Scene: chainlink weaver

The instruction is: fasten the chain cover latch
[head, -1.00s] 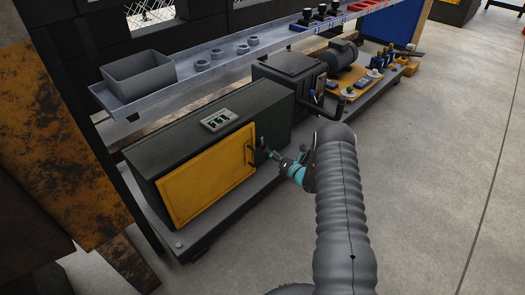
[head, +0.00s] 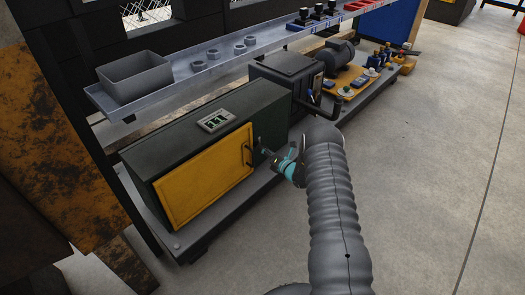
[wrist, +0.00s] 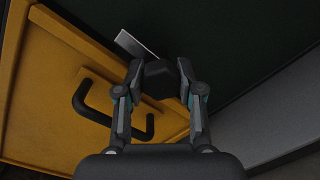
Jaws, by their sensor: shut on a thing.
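The yellow chain cover (head: 202,178) is on the front of a dark green housing and looks shut against it. A black bar handle is on the cover (wrist: 95,112). The latch has a dark knob (wrist: 157,77) and a pale metal plate (wrist: 135,45) running up and left from it, across the edge between cover and housing. My gripper (wrist: 162,84) is shut on the knob, with one finger on each side. In the head view my gripper (head: 268,155) is at the cover's right end, just right of the handle (head: 249,150). The latch's far side is hidden.
A grey shelf (head: 185,85) with an open bin (head: 135,77) and several nuts hangs above the housing. A dark box (head: 285,77) and a motor (head: 336,55) stand further right on the same base. The concrete floor (head: 430,180) at the right is clear.

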